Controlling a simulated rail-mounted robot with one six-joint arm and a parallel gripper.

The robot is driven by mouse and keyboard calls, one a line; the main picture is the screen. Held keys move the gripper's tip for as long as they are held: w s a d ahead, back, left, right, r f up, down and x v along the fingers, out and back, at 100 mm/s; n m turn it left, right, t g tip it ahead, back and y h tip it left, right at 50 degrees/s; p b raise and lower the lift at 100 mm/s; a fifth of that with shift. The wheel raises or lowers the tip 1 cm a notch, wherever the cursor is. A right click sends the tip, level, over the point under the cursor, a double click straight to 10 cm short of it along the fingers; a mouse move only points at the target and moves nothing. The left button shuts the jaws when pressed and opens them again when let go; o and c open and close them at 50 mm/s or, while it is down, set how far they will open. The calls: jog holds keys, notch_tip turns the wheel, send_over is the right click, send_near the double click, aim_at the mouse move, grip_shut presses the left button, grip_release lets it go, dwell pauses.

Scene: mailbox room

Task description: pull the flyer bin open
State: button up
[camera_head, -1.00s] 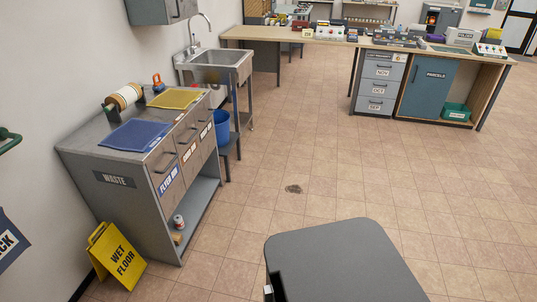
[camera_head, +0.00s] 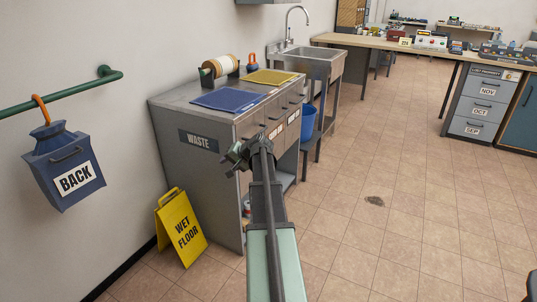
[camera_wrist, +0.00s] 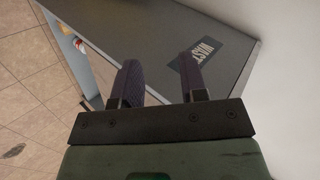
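The flyer bin (camera_head: 248,127) is the nearest drawer front in the grey waste cabinet (camera_head: 192,165). My arm and gripper cover most of it and its label in the head view. My gripper (camera_head: 238,156) appears in front of the cabinet's near corner in that view; I cannot tell its exact distance from the bin. In the wrist view my gripper (camera_wrist: 160,72) is open, with two dark fingers apart and nothing seen between them. Beyond the fingers is the cabinet's side panel (camera_wrist: 150,35) with the WASTE label (camera_wrist: 203,65). The bin's handle is not clearly visible.
A yellow wet floor sign (camera_head: 181,228) stands by the cabinet's near side. A blue BACK box (camera_head: 62,165) hangs from a green wall rail (camera_head: 60,100). Blue (camera_head: 229,96) and yellow (camera_head: 270,77) mats lie on top. Floor to the right (camera_head: 400,230) is clear.

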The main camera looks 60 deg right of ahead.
jog(key=s+d+f+m+t+h+b, duration=0.1)
jog(key=d+f+m+t+h+b, duration=0.15)
jog(key=d, duration=1.05)
jog(key=m+t+h, duration=0.3)
jog(key=m+h, duration=0.1)
jog(key=m, duration=0.1)
send_near(260, 133)
jog(key=d, duration=0.1)
jog(key=shift+g+y, duration=0.25)
jog(key=shift+y, duration=0.1)
jog(key=b+x, duration=0.2)
jog(key=x, duration=0.8)
jog(key=shift+w+d+r, duration=0.1)
jog(key=shift+w, duration=0.2)
jog(key=shift+c, duration=0.4)
grip_shut()
